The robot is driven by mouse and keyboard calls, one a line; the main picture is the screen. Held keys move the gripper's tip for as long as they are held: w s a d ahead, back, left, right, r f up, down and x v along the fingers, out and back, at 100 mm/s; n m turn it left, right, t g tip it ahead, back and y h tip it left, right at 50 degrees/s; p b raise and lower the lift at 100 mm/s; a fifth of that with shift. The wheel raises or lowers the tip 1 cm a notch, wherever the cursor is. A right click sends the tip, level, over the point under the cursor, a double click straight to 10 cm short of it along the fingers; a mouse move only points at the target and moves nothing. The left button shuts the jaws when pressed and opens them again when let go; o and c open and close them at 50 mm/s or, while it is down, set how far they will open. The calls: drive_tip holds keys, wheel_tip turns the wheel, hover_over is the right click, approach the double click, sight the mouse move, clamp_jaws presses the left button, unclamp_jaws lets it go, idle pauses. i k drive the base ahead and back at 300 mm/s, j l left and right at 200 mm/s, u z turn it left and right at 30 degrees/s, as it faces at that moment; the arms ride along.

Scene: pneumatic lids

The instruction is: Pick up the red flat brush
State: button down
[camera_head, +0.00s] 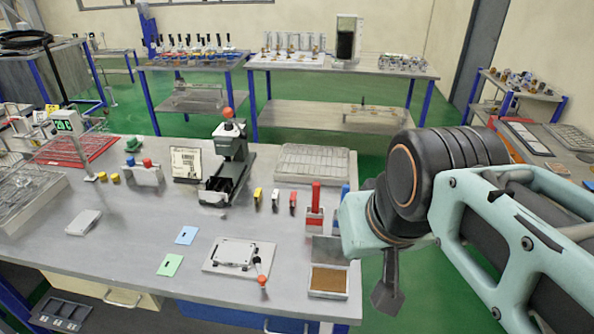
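A flat red upright piece (316,197) stands in a small holder (314,222) near the right end of the table; it may be the red flat brush, but it is too small to be sure. My gripper (388,294) shows only as a dark part below the pale green end of my arm, beyond the table's right edge. It is apart from the red piece and lower in the picture. Its fingers cannot be made out clearly, and no held object shows.
A blue upright piece (345,193) stands just right of the red one, partly hidden by my arm. An open box (328,281) lies in front. A white plate with a red-tipped lever (240,257) is to its left. The table's front left is mostly clear.

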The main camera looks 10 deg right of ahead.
sight(317, 186)
drive_tip(key=l+u, duration=0.15)
drive_tip(key=l, duration=0.45)
drive_tip(key=k+l+u, duration=0.15)
drive_tip(key=l, duration=0.4)
drive_tip(key=i+l+u, duration=0.1)
drive_tip(key=l, duration=0.3)
drive_tip(key=i+l+u, duration=0.15)
drive_tip(key=l, duration=0.25)
drive_tip(key=i+l+u, duration=0.2)
drive_tip(key=i+l, duration=0.2)
drive_tip(key=l, duration=0.25)
drive_tip(key=i+l+u, duration=0.15)
drive_tip(key=l, duration=0.2)
drive_tip(key=i+j, duration=0.3)
drive_tip(key=j+z, duration=0.05)
